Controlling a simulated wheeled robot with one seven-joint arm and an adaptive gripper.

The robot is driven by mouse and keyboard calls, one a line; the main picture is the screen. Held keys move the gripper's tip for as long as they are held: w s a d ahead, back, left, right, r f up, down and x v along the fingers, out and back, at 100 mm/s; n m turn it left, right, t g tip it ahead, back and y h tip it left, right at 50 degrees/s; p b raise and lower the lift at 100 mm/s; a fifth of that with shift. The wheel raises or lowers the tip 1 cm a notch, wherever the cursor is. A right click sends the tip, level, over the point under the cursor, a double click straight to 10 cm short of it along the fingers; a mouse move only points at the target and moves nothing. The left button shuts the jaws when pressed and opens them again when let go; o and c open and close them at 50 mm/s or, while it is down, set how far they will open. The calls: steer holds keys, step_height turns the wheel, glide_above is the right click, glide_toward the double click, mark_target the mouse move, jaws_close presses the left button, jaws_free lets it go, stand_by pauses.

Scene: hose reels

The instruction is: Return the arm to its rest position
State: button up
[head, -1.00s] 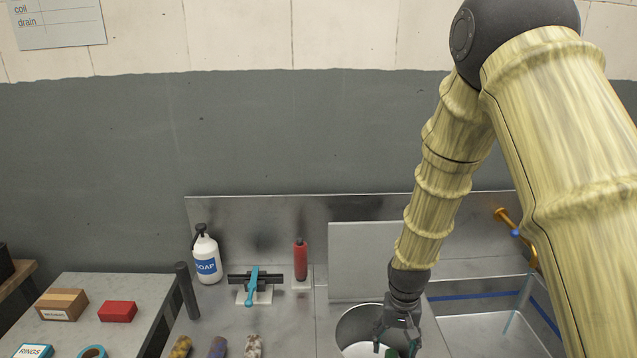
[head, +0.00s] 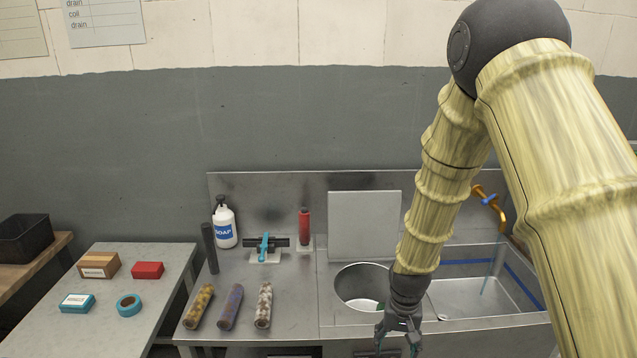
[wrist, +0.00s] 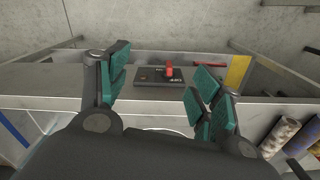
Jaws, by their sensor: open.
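My arm reaches down from the upper right in the head view. My gripper (head: 398,345) hangs low at the front edge of the steel counter (head: 295,325), in front of the round basin (head: 350,290). In the wrist view my gripper (wrist: 155,95) has its teal-padded fingers spread wide apart, with nothing between them.
Several patterned rolls (head: 229,307) lie on the counter left of the basin. A soap bottle (head: 225,227), a red bottle (head: 304,228) and a blue-handled device (head: 264,247) stand behind them. A sink (head: 480,295) with a brass tap (head: 490,205) is at the right.

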steer(key=s+d+f+n+b, duration=0.1)
steer(key=s+f+b, duration=0.1)
steer(key=s+f, duration=0.55)
steer(key=s+d+f+b, duration=0.1)
steer(key=s+f, duration=0.4)
steer(key=f, duration=0.5)
steer(key=s+f+b, duration=0.1)
steer(key=s+f, duration=0.2)
steer(key=s, duration=0.3)
steer(key=s+d+f+b, duration=0.1)
steer(key=s+f, duration=0.3)
steer(key=s, duration=0.3)
steer(key=s+f+n+b, duration=0.1)
steer(key=s+f+b, duration=0.1)
steer(key=s+f, duration=0.2)
steer(key=s, duration=0.3)
steer(key=shift+s+d, duration=0.2)
steer(key=shift+d, duration=0.15)
steer(key=shift+f, duration=0.1)
steer(key=shift+c, duration=0.5)
